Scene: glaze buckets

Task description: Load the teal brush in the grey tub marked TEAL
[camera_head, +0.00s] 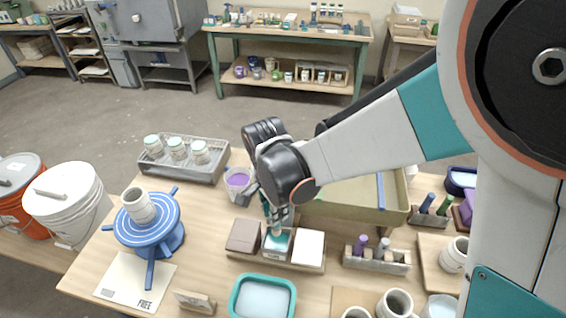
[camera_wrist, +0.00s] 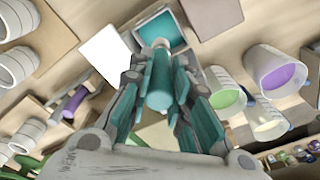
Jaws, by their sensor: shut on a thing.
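My gripper (camera_head: 277,212) points down over the small square grey tub (camera_head: 277,243), which holds teal glaze and has a pale label too small to read. In the wrist view the tub (camera_wrist: 172,28) lies straight beyond the fingertips. My gripper (camera_wrist: 160,90) is shut on the upright teal brush (camera_wrist: 159,82), its thick handle between the teal finger pads. The brush's lower end overlaps the tub's opening; I cannot tell how deep it is in the glaze.
A brown tile (camera_head: 243,236) and a white tile (camera_head: 308,247) flank the tub on a wooden board. A teal-rimmed basin (camera_head: 262,279) stands in front. A purple cup (camera_head: 238,181) and large tray (camera_head: 395,212) stand behind. A brush holder (camera_head: 376,259) is right, a blue banding wheel (camera_head: 150,240) left.

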